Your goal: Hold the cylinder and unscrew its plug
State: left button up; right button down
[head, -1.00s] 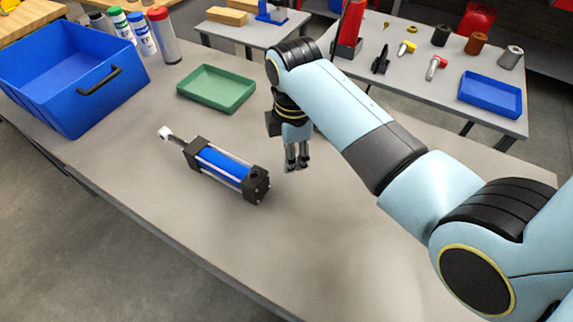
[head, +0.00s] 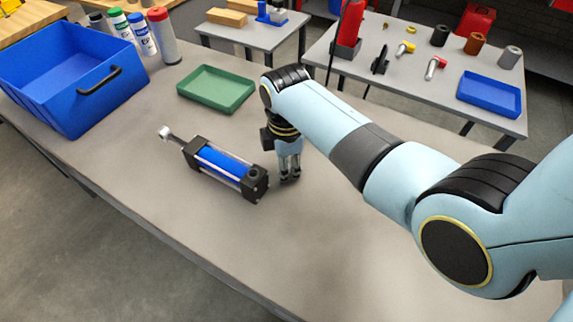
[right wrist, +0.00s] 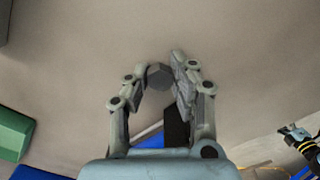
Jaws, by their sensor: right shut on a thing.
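The blue cylinder (head: 222,166) with black end caps and a silver rod lies on the grey table. A dark round port (head: 254,172) shows on top of its right end cap. My right gripper (head: 289,178) is just right of that cap, fingers pointing down close to the table. In the right wrist view its fingers are shut on a small grey hexagonal plug (right wrist: 160,76), apart from the cylinder. Part of the cylinder's black end cap (right wrist: 177,127) shows behind the fingers. My left gripper (right wrist: 297,134) seems to show small at the right edge of the wrist view; its jaws are unclear.
A green tray (head: 217,105) lies behind the cylinder. A blue bin (head: 35,103) and several bottles (head: 163,48) stand at the back left. The table front and right of the cylinder is clear. Another table with parts and a blue tray (head: 490,110) stands behind.

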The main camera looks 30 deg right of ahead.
jog(key=shift+s+f, duration=0.4)
jog(key=shift+f, duration=0.1)
jog(key=c, duration=1.6)
grip_release()
jog(key=o, duration=0.5)
jog(key=shift+w+f, duration=0.2)
jog(key=shift+f, duration=0.05)
jog(key=shift+c, duration=0.2)
jog(key=shift+r, duration=0.1)
notch_tip(320, 180, up, 14)
jog(key=p, duration=0.1)
jog(key=shift+w+f, duration=0.2)
jog(key=shift+f, duration=0.05)
